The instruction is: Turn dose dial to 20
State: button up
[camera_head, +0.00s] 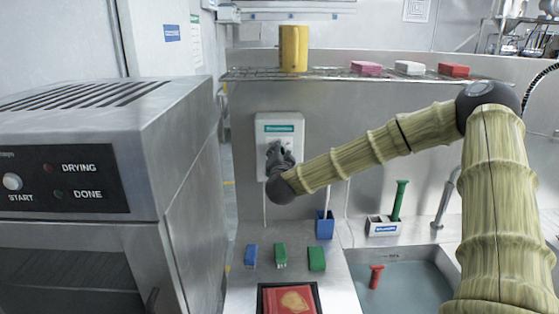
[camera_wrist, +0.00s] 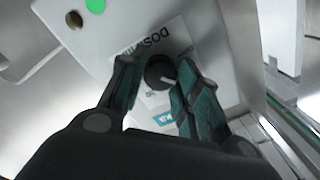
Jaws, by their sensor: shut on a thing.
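The dose dial (camera_wrist: 158,70) is a round black knob with a white pointer line, seen in the wrist view on a white panel (camera_wrist: 130,30). Lettering beginning "DOS" is beside it, partly hidden and upside down; no number can be read. My gripper (camera_wrist: 161,80) has its teal-padded fingers on either side of the dial and is shut on it. In the head view the white wall unit (camera_head: 280,128) has a green label, and my gripper (camera_head: 278,156) is against its front. The dial is hidden there.
A drying machine (camera_head: 100,150) fills the left. A wire shelf (camera_head: 330,76) above holds a yellow canister (camera_head: 293,48) and several blocks. Below are small blue and green blocks (camera_head: 281,254), a blue holder (camera_head: 324,225) and a sink (camera_head: 405,280). A green button (camera_wrist: 96,5) is on the panel.

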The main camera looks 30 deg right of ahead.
jog(key=m+b, duration=0.8)
jog(key=b, duration=0.2)
jog(key=shift+f+b, duration=0.2)
jog(key=shift+b, duration=0.2)
jog(key=shift+r, duration=0.1)
jog(key=o, duration=1)
jog(key=shift+d, duration=0.15)
jog(key=shift+s, duration=0.1)
jog(key=v, duration=1.2)
